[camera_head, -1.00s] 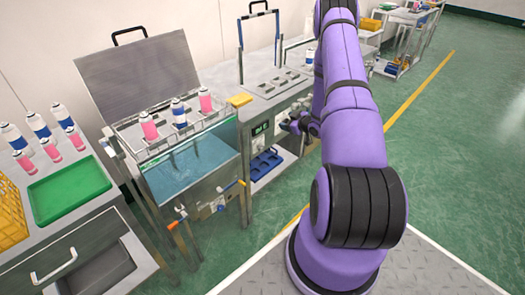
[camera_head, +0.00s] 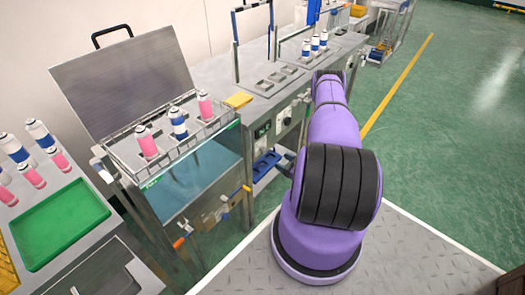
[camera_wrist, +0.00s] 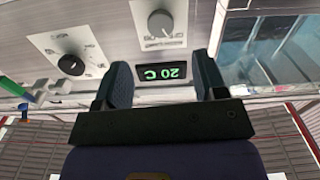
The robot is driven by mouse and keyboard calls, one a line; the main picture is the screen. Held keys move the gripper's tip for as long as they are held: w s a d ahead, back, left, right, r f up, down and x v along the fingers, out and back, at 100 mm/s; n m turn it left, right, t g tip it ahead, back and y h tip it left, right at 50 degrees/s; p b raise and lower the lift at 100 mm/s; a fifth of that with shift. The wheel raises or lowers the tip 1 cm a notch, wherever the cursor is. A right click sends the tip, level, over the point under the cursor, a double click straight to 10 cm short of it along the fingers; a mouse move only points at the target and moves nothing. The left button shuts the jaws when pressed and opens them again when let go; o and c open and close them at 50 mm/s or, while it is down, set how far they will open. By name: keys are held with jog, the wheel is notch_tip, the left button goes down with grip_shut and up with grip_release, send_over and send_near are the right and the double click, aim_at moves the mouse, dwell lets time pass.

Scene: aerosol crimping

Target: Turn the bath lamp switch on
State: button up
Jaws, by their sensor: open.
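The control panel of the water bath shows upside down in the wrist view, with a lit green "20 C" display (camera_wrist: 163,73). A grey round knob (camera_wrist: 160,22) sits beside the display, and a second dial knob (camera_wrist: 70,64) is to the left. I cannot tell which one is the lamp switch; the labels are too small to read. My gripper (camera_wrist: 163,77) is open and empty, its two dark fingers on either side of the display in this view, apart from both knobs. In the head view, the panel (camera_head: 262,130) is right of the water bath (camera_head: 165,202).
Pink and blue-white cans (camera_head: 178,122) stand in the rack over the bath, below a raised lid (camera_head: 125,80). A green tray (camera_head: 60,222) lies on the left table. Blue trays (camera_head: 265,165) sit under the bench. Open green floor is to the right.

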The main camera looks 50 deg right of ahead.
aim_at(266, 152)
jog(key=w, duration=1)
jog(key=shift+a, duration=0.35)
jog(key=c, duration=0.9)
